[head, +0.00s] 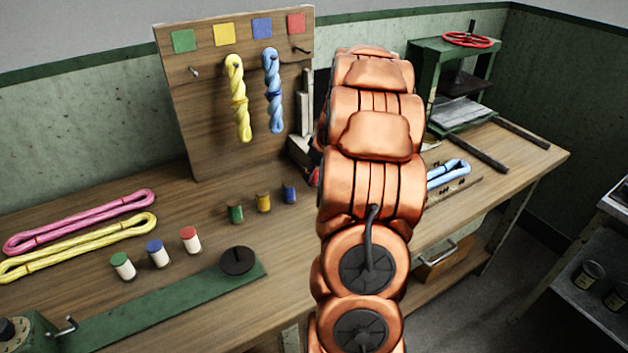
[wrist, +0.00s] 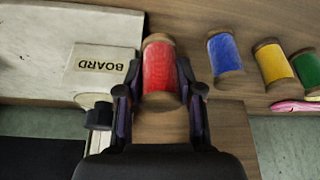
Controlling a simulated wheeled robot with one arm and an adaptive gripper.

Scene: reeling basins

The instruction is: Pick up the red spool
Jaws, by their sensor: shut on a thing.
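The red spool (wrist: 160,72) is between the two fingers of my gripper (wrist: 160,100) in the wrist view. The gripper is shut on it. In the head view my copper-coloured arm hides most of the gripper, and only a small red part of the spool (head: 315,176) shows at the arm's left edge. I cannot tell whether the spool touches the table.
Blue (head: 290,193), yellow (head: 263,202) and green (head: 236,213) spools stand in a row left of my arm. A board labelled "BOARD" (wrist: 104,68) lies beside the gripper. A wooden pegboard (head: 200,120) with hanging skeins stands behind. A green press (head: 432,75) is at right.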

